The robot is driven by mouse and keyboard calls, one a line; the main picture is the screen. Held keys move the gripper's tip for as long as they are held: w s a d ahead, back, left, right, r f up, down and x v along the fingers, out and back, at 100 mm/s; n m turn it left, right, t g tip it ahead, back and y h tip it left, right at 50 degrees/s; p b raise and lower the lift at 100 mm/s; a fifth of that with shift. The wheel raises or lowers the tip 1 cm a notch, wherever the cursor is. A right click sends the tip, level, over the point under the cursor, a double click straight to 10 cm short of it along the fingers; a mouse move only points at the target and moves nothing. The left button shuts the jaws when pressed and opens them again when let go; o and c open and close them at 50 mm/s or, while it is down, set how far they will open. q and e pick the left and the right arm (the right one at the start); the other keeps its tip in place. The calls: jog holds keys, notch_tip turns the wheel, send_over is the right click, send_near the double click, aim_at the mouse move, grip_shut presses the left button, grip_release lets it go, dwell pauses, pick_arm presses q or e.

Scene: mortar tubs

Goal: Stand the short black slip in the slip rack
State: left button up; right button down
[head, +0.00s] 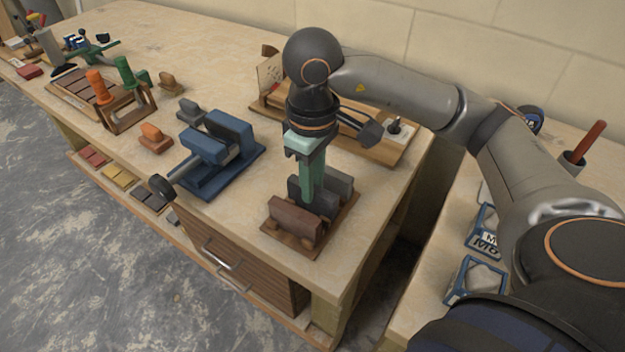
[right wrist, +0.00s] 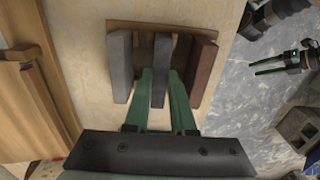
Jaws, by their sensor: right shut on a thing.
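A short black slip (right wrist: 160,72) stands in the middle of a small wooden slip rack (head: 342,225), between a grey slip (right wrist: 122,68) and a reddish-brown slip (right wrist: 202,75). My right gripper (head: 312,198) points down at the rack and is shut on the black slip, with one green finger on each side in the right wrist view (right wrist: 159,80). The fingers partly hide the slips in the head view. I cannot tell whether the black slip's foot touches the rack's base. My left gripper (right wrist: 269,66) shows small at the right wrist view's edge, its fingers apart and empty.
A blue vise (head: 215,155) stands left of the rack, and a long wooden board (head: 375,148) lies behind it. A wooden stand (head: 125,112) with orange and green handles is farther left. The rack is near the bench's front right corner, with bare bench around it.

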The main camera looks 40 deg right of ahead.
jog(key=shift+f, duration=0.1)
jog(key=shift+c, duration=1)
grip_release()
jog(key=shift+r+p, duration=0.7)
jog(key=shift+r, duration=0.55)
jog(key=shift+r+p, duration=1.55)
jog(key=shift+r, duration=0.75)
